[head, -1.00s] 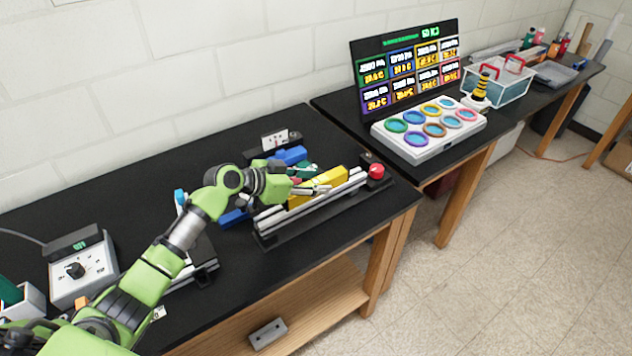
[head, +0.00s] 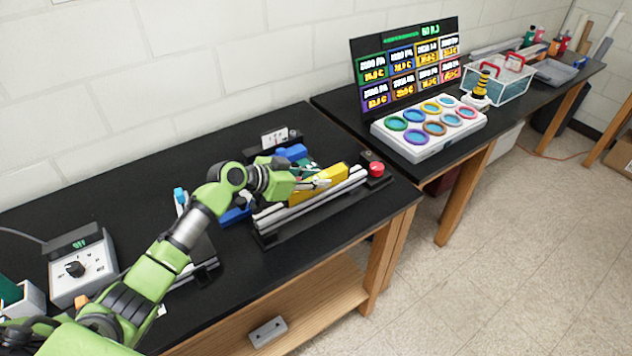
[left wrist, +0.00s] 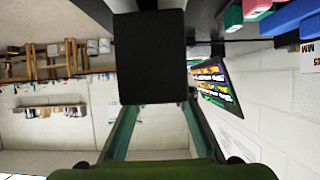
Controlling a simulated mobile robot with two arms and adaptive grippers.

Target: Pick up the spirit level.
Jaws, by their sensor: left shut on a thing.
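The yellow spirit level (head: 333,179) lies lengthwise along the pale metal extrusion (head: 300,208) on the near black bench. My left gripper (head: 318,184) comes in from the left and is shut on the spirit level, hiding part of it. In the left wrist view a dark block (left wrist: 150,57) fills the space between and beyond my fingers; I cannot tell which part of the held thing it is. I cannot tell whether the level is clear of the extrusion. My right gripper is in neither view.
A red button (head: 376,169) stands at the extrusion's right end. Blue blocks (head: 291,153) and a small white sign (head: 274,138) are behind. A grey control box (head: 82,268) is at the left. The bench's back left is clear.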

